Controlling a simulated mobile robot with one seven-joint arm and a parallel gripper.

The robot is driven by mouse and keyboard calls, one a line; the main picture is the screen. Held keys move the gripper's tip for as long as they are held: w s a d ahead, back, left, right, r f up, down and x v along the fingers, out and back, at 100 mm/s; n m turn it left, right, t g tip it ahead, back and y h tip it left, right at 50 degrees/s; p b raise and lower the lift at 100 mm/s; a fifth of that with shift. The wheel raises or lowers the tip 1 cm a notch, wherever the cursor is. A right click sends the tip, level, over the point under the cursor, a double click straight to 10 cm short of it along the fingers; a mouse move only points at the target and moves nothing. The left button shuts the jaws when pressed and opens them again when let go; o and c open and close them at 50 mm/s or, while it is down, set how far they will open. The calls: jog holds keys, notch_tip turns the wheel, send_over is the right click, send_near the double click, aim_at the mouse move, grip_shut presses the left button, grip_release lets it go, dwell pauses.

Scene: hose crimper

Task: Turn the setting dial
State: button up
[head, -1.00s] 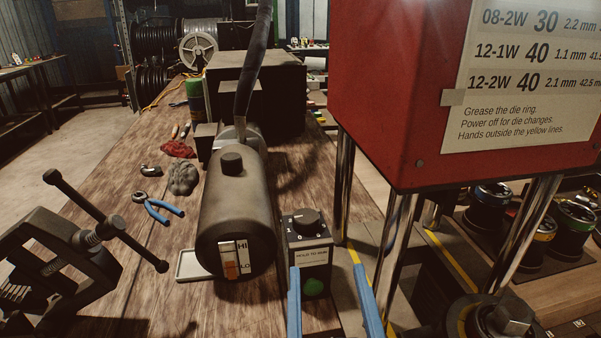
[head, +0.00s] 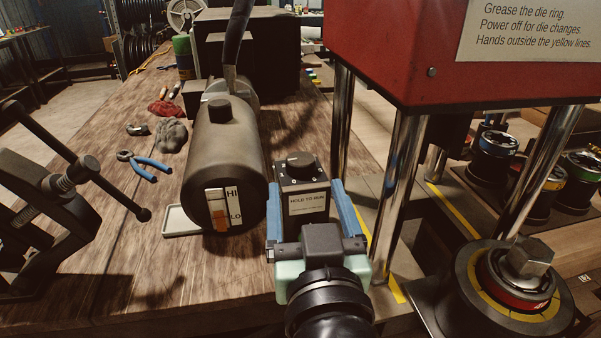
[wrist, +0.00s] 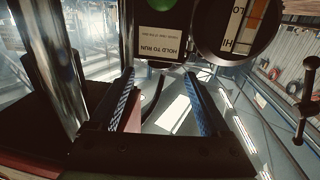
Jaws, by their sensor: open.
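A dark control box (head: 305,205) with a "HOLD TO RUN" label stands on the bench edge beside a black cylinder. The black knob (head: 299,160) on its top appears to be the setting dial. My gripper (head: 305,190) is open, its blue fingers spread on either side of the box's front, lower than the knob. I cannot tell whether they touch the box. In the wrist view the box's label (wrist: 168,38) appears upside down beyond the open fingers, with a green button (wrist: 160,4) at the top edge.
The cylinder (head: 225,150) with a HI/LO gauge stands close left. The red press (head: 400,60) on chrome posts (head: 400,190) crowds the right. A round die unit with a yellow scale (head: 515,290) sits lower right. Blue pliers (head: 150,165) and a vise (head: 40,200) are left.

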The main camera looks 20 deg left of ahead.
aim_at(302, 169)
jog(key=x, duration=0.8)
jog(key=shift+w+r, duration=0.15)
grip_shut()
jog(key=shift+p, duration=0.35)
